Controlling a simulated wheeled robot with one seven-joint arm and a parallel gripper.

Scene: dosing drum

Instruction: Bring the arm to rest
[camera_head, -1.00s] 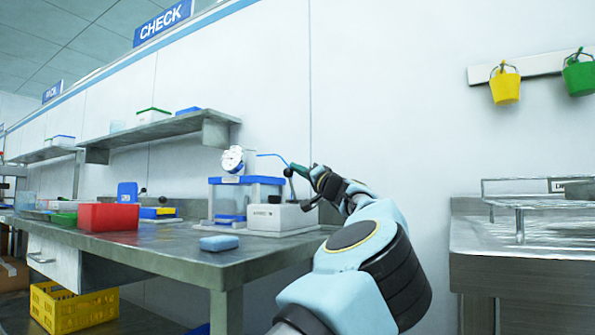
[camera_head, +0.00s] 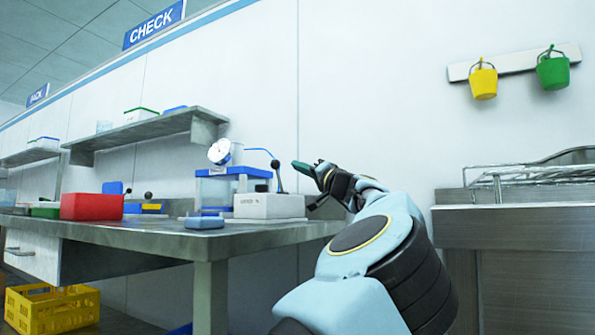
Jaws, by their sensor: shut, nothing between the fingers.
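My gripper (camera_head: 306,168) is at the end of my pale blue arm, right of the picture's middle. It is shut and empty. It points left and is raised above the right end of the metal workbench (camera_head: 215,243). A white box with a black lever (camera_head: 268,205) stands on the bench just left of and below the gripper. The gripper looks apart from the lever, though depth is hard to judge.
A blue-lidded clear container (camera_head: 232,186) with a white dial stands behind the white box. A blue block (camera_head: 204,222) and a red bin (camera_head: 91,206) are on the bench. A metal sink unit (camera_head: 520,228) stands right. Yellow (camera_head: 484,83) and green (camera_head: 553,72) buckets hang on the wall.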

